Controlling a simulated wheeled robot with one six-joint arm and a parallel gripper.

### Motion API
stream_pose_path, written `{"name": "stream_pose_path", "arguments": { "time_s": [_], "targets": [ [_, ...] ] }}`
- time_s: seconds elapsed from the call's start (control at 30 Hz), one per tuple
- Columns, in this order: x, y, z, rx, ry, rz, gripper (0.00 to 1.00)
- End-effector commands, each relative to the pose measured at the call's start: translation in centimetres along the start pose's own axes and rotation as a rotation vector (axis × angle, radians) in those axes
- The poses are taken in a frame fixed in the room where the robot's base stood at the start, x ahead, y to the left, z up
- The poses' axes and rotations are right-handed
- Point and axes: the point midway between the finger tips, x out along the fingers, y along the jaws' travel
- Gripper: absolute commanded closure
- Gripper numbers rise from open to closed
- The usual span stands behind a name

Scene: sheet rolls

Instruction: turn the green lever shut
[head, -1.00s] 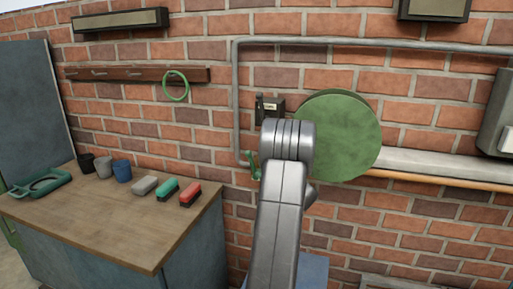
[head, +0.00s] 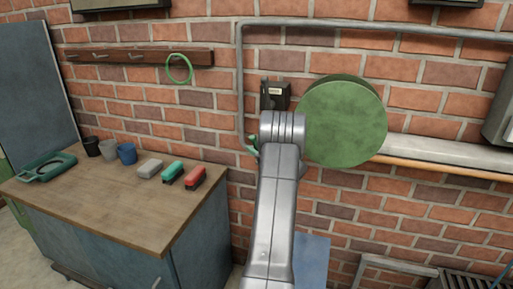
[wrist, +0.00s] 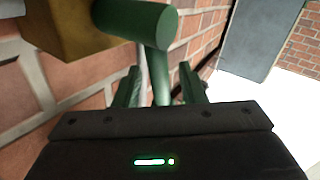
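The green lever (wrist: 160,72) fills the upper middle of the wrist view, with a thick round green end (wrist: 140,20) beside a brass-coloured body (wrist: 75,28). My gripper (wrist: 160,88) shows two dark green fingers, one on each side of the lever's narrow part. Gaps show between the fingers and the lever, so it looks open and not clamped. How deep the lever sits between the fingers is hard to tell. In the head view only a small piece of the green lever (head: 253,141) shows by the wall pipe; my arm hides the rest and the gripper.
A large green round disc (head: 343,122) stands out from the brick wall, right of my arm. A grey pipe (head: 239,85) runs down the wall. A workbench (head: 110,210) with cups and blocks stands at left.

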Motion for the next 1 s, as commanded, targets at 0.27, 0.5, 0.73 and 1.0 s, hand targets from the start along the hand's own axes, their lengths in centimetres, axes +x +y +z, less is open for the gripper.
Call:
{"name": "stream_pose_path", "arguments": {
  "time_s": [0.27, 0.5, 0.73, 1.0],
  "targets": [
    [-0.02, 0.00, -0.01, 0.000, 0.000, 0.000, 0.85],
    [-0.03, 0.00, -0.02, 0.000, 0.000, 0.000, 1.00],
    [0.09, -0.08, -0.15, -0.014, -0.021, -0.004, 1.00],
    [0.61, -0.71, -0.14, -0.092, -0.140, -0.027, 1.00]
  ]
}}
